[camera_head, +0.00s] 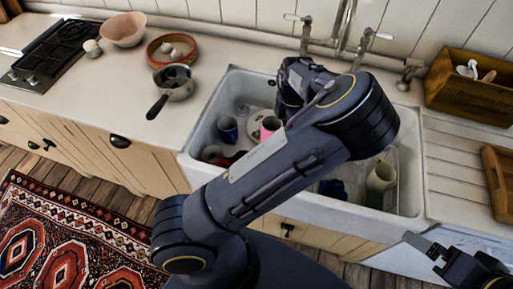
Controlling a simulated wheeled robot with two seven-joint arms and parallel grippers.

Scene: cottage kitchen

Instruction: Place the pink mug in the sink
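The pink mug (269,127) shows in the head view inside the white sink (208,98), in its middle part. My own arm link covers part of it. My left gripper (287,112) reaches down into the sink just to the right of the mug. Its fingertips are hidden behind my arm, so I cannot tell whether they touch or hold the mug. My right gripper (432,249) is at the lower right, in front of the sink's right end and apart from the mug.
The sink also holds a blue mug (228,129), a dark cup (212,154) and a cream jug (381,176). The tap (343,27) rises behind it. A pan (174,82) and bowls (123,29) stand left. A wooden crate (470,98) stands right.

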